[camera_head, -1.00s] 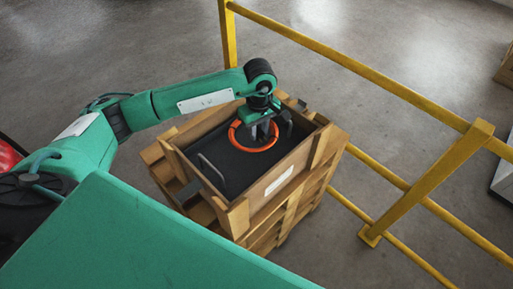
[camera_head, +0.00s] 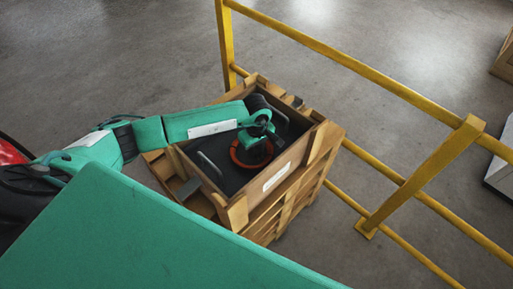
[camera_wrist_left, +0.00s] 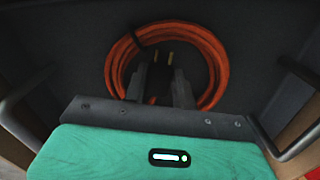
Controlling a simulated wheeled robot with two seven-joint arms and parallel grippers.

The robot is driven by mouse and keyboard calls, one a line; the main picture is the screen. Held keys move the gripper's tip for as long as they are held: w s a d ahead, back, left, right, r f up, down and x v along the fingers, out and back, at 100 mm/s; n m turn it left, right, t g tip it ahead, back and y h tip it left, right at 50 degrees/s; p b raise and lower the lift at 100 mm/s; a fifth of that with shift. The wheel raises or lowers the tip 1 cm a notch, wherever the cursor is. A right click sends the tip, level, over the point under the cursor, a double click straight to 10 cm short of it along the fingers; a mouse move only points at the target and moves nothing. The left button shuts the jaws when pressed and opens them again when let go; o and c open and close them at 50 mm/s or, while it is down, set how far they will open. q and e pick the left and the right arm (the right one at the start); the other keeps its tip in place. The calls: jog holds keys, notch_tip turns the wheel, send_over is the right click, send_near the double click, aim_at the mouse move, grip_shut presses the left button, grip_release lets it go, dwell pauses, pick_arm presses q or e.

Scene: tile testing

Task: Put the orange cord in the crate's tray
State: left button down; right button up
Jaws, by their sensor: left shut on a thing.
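The orange cord (camera_head: 238,160) is a coiled ring inside the wooden crate (camera_head: 296,155), low over the black tray (camera_head: 228,181). In the left wrist view the coil (camera_wrist_left: 221,66) has a dark tie at its top and two plug prongs inside the ring. My left gripper (camera_head: 260,150) reaches down into the crate and covers part of the coil. Its fingers (camera_wrist_left: 160,95) are at the near side of the coil, shut on the cord. Whether the coil touches the tray floor I cannot tell. My right gripper is not in view.
The crate sits on stacked pallets (camera_head: 285,203). A yellow railing (camera_head: 345,62) runs close behind and to the right. The tray has metal handles (camera_head: 210,164) at its ends. Grey floor lies open beyond the railing.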

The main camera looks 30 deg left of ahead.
aim_at(256, 150)
pick_arm(q)
jog(key=shift+f, duration=0.1)
jog(key=c, duration=1.1)
grip_release()
jog(key=shift+r, duration=0.55)
notch_tip(256, 150, up, 11)
jog(key=b, duration=0.3)
jog(key=shift+r+b, duration=0.15)
jog(key=shift+b, duration=0.15)
